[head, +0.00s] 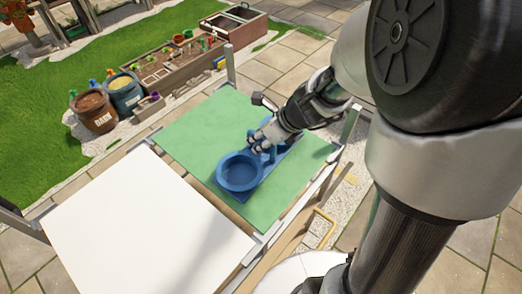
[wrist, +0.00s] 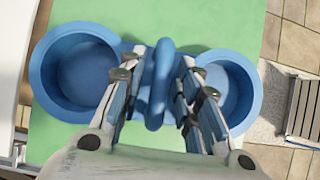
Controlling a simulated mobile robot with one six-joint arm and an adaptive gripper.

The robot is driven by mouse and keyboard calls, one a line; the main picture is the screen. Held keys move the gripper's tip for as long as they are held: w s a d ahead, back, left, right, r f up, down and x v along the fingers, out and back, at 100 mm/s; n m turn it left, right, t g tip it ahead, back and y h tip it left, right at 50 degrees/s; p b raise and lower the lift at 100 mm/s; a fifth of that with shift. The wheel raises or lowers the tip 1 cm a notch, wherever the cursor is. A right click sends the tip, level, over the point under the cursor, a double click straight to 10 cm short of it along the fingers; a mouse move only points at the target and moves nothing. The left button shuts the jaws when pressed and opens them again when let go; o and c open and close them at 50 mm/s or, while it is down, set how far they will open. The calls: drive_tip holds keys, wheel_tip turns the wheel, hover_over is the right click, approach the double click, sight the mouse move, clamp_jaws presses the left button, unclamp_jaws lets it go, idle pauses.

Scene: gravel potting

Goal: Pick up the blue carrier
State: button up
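The blue carrier (head: 239,174) rests on the green mat, with a round cup at each end and an upright handle between them. In the wrist view the handle (wrist: 157,85) stands in the middle, with the left cup (wrist: 45,75) and the right cup (wrist: 248,85) beside it. My gripper (head: 261,141) is down over the carrier's middle. In the wrist view my gripper (wrist: 157,72) is open, one finger on each side of the handle, with narrow gaps showing. My fingers hide part of the right cup. Both cups look empty.
The green mat (head: 190,130) covers the far table section; a bare white tabletop (head: 140,235) lies nearer. Metal posts (head: 230,64) rise at the table's corners.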

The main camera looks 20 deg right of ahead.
clamp_jaws()
drive_tip(key=shift+r, duration=0.1)
idle(0.6)
